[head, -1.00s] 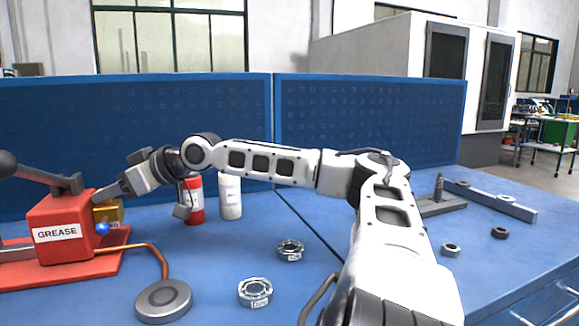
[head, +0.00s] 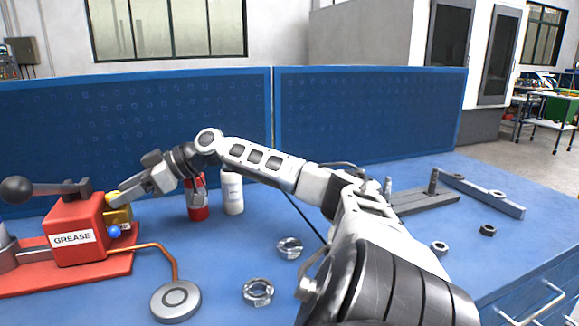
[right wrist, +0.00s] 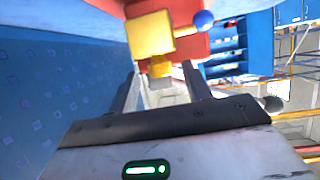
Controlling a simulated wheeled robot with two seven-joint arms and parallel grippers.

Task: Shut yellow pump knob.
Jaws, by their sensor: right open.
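The red grease pump (head: 72,240) stands at the left of the bench in the head view. A yellow block (head: 121,214) is on its right side, with a small yellow knob (head: 112,197) at its upper part. My right gripper (head: 122,198) is at the block, with its fingers pointing left and down. In the right wrist view the yellow block (right wrist: 150,36) is ahead. The yellow knob (right wrist: 160,68) stands out between the open fingers (right wrist: 163,82); I cannot tell whether they touch it. My left gripper is not in view.
A blue ball (head: 114,231) and a copper pipe (head: 165,254) are beside the block. The pipe leads toward a round grey disc (head: 175,300). A red bottle (head: 197,205) and a white bottle (head: 232,192) stand behind my right wrist. A blue panel (head: 60,130) closes the back.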

